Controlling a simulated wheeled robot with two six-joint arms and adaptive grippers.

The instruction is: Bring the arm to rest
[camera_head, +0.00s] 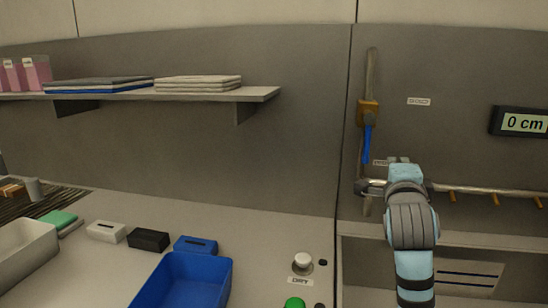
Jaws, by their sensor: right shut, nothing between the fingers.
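My right arm, light blue and grey, comes up from the lower right. My right gripper (399,162) is at its top end, in front of the grey wall panel and overlapping the metal rail. The gripper is shut with nothing held. Its fingertips are small and partly hidden by the wrist. A blue handle (367,143) with an orange-brown block (369,112) on an upright bar is just left of it. I cannot tell whether the gripper touches the rail. My left gripper is not in view.
A metal rail (480,189) with orange hooks runs right. A display (524,122) reads 0 cm. A blue bin (190,282), a white knob (303,260) and a green button (295,303) are on the counter. A shelf (262,93) holds folded cloths.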

